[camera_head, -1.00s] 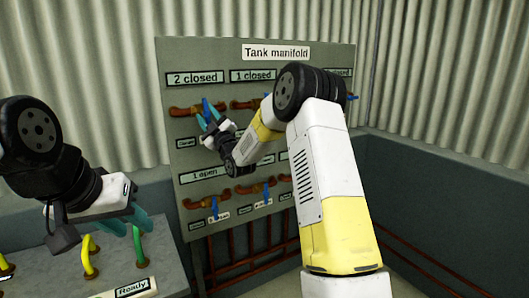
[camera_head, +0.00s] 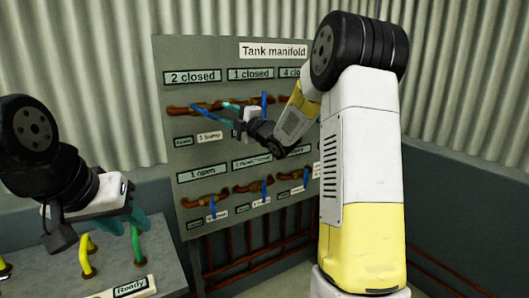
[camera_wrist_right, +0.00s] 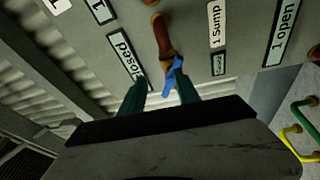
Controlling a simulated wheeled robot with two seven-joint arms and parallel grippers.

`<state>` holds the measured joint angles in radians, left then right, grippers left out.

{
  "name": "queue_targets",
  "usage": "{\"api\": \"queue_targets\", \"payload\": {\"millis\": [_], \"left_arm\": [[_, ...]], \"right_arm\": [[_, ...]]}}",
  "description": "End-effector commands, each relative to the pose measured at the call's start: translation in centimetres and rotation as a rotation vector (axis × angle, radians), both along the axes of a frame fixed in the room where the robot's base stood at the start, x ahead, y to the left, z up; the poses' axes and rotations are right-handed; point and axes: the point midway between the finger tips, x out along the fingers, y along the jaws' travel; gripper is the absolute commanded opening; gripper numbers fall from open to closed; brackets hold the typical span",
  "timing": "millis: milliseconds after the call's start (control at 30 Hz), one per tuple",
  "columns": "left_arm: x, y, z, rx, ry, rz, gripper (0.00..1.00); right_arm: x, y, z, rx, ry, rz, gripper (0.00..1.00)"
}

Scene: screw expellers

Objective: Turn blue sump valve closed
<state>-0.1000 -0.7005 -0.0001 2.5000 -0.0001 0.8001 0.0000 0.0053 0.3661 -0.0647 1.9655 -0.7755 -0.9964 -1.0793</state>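The Tank manifold board (camera_head: 290,177) carries brown valves with blue handles. The top-left valve (camera_head: 180,109), above a "1 Sump" label (camera_head: 210,136), has its blue handle (camera_head: 206,105) lying nearly sideways, towards my right gripper (camera_head: 232,109). In the right wrist view, this blue handle (camera_wrist_right: 172,76) lies between the two teal fingers (camera_wrist_right: 160,92), closer to the right one. The fingers are apart; contact is not clear. The sign (camera_head: 193,77) above reads "2 closed". My left gripper (camera_head: 127,224) hangs at lower left, fingers apart and empty.
Beside it on the right is another upright blue handle (camera_head: 264,104). A lower row of valves (camera_head: 253,187) has blue handles hanging down. A grey bench (camera_head: 180,278) with yellow and green bent handles and a "Ready" sign (camera_head: 130,288) stands at lower left.

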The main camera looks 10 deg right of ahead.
Motion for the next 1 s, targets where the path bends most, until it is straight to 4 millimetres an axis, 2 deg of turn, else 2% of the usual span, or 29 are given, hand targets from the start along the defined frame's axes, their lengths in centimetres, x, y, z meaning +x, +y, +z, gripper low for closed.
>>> {"api": "queue_targets", "payload": {"millis": [100, 367, 600, 1000], "left_arm": [[0.0, 0.0, 0.0, 0.000, 0.000, 0.000, 0.36], [0.0, 0.0, 0.0, 0.000, 0.000, 0.000, 0.36], [0.0, 0.0, 0.0, 0.000, 0.000, 0.000, 0.36], [0.0, 0.0, 0.0, 0.000, 0.000, 0.000, 0.36]], "right_arm": [[-1.0, -1.6, 1.1, 0.059, 0.104, -0.077, 0.39], [-4.2, -4.9, 1.9, 0.222, 0.336, -0.238, 0.39], [-8.4, -7.2, 1.5, 0.382, 0.528, -0.368, 0.39], [-15.9, -9.1, -0.4, 0.623, 0.788, -0.533, 0.39]]}}
